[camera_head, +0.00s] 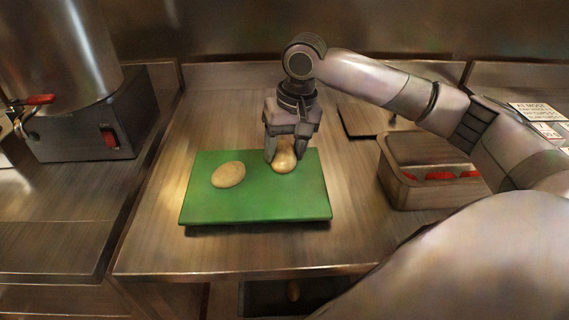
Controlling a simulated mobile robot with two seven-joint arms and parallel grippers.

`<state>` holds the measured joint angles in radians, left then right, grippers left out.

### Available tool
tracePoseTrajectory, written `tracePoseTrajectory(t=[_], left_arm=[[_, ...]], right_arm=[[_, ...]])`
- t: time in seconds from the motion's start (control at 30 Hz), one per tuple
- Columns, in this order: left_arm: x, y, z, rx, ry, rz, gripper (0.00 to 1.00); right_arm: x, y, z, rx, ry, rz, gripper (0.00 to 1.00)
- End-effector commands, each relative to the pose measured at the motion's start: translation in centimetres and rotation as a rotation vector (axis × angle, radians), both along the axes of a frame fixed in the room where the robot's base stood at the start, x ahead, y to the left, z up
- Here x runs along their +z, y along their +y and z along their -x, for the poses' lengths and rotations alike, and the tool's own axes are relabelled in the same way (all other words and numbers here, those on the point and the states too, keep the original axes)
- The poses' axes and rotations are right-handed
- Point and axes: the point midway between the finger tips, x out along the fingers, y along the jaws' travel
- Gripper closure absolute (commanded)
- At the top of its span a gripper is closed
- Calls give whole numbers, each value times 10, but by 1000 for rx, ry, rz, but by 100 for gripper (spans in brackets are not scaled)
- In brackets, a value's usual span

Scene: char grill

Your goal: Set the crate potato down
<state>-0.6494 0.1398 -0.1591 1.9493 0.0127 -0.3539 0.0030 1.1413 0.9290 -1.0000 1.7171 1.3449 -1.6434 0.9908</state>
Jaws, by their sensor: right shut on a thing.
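A potato (284,161) is between the fingers of my right gripper (286,152), which is shut on it. The gripper points down over the upper right part of the green cutting board (255,206). The held potato is at or just above the board; I cannot tell whether it touches. A second potato (228,174) lies on the left half of the board, apart from the held one. My left gripper is not in view.
A metal container (403,190) with red items stands right of the board, below my right arm. A dark flat board (360,119) lies behind. A large pot on a heater base (90,128) stands at left. The steel counter in front of the green board is clear.

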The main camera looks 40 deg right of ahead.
Motion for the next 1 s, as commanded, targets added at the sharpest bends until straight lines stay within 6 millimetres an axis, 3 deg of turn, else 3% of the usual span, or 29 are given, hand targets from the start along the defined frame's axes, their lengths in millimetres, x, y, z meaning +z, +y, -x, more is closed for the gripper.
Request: tracePoseTrajectory(t=[0.3, 0.7, 0.73, 0.8, 1.0], left_arm=[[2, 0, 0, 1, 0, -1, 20], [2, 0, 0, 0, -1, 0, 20], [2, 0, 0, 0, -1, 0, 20], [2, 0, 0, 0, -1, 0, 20], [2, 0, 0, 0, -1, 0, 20]], right_arm=[[-40, -1, 0, -2, 2, 0, 80], [-46, 0, 0, -1, 0, 0, 80], [-46, 0, 0, -1, 0, 1, 42], [-46, 0, 0, -1, 0, 1, 20], [-46, 0, 0, -1, 0, 0, 20]])
